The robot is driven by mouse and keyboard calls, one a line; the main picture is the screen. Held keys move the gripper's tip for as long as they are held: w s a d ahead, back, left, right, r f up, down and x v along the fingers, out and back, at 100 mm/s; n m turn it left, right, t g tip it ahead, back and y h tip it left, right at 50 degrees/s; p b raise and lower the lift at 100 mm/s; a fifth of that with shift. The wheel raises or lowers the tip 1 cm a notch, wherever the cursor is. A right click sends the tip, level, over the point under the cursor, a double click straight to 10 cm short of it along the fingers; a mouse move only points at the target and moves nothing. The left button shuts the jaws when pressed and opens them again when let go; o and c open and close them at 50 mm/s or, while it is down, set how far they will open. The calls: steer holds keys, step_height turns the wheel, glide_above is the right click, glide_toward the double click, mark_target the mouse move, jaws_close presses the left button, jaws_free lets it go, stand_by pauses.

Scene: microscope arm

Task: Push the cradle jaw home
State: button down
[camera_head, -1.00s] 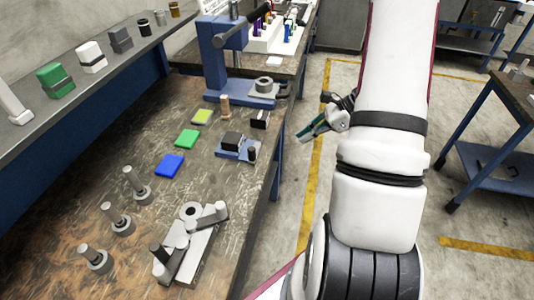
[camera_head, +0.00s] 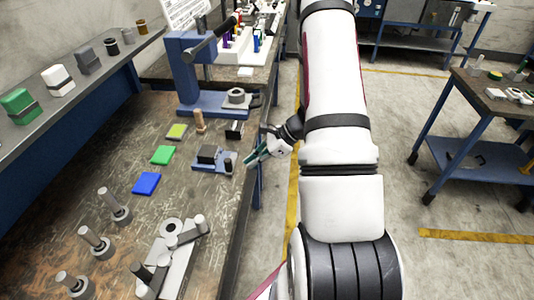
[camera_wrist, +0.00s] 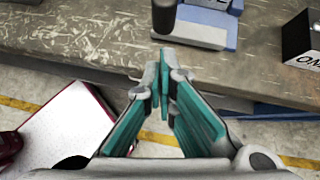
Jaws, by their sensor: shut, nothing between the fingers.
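A small blue-grey fixture (camera_head: 212,162) lies near the bench's right edge, with a dark block (camera_head: 208,154) and an upright dark post (camera_head: 228,166) on it. It looks like the cradle with its jaw, though I cannot tell the jaw's exact seating. In the wrist view the fixture's plate (camera_wrist: 204,28) is at the top, with the dark post (camera_wrist: 163,14) in front of the fingertips. My gripper (camera_head: 250,162) is shut and empty, just right of the fixture by the bench edge. In the wrist view its green-padded fingers (camera_wrist: 163,78) point toward the post, seemingly apart from it.
A black lettered box (camera_wrist: 300,40) stands right of the fixture in the wrist view. A blue stand (camera_head: 190,75) is behind. Blue (camera_head: 146,183), green (camera_head: 162,155) and yellow (camera_head: 177,131) pads lie left. A grey fixture (camera_head: 178,262) is in front. Floor is open right of the bench.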

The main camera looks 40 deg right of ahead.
mark_target(230, 159)
steer(key=shift+w+a+r, duration=0.15)
steer(key=shift+w+a, duration=0.75)
steer(key=shift+a, duration=0.2)
steer(key=shift+w, duration=0.1)
steer(key=w+a, duration=0.1)
steer(key=w+a+b, duration=0.1)
steer(key=w, duration=0.1)
steer(key=shift+w+a, duration=0.15)
steer(key=shift+a, duration=0.2)
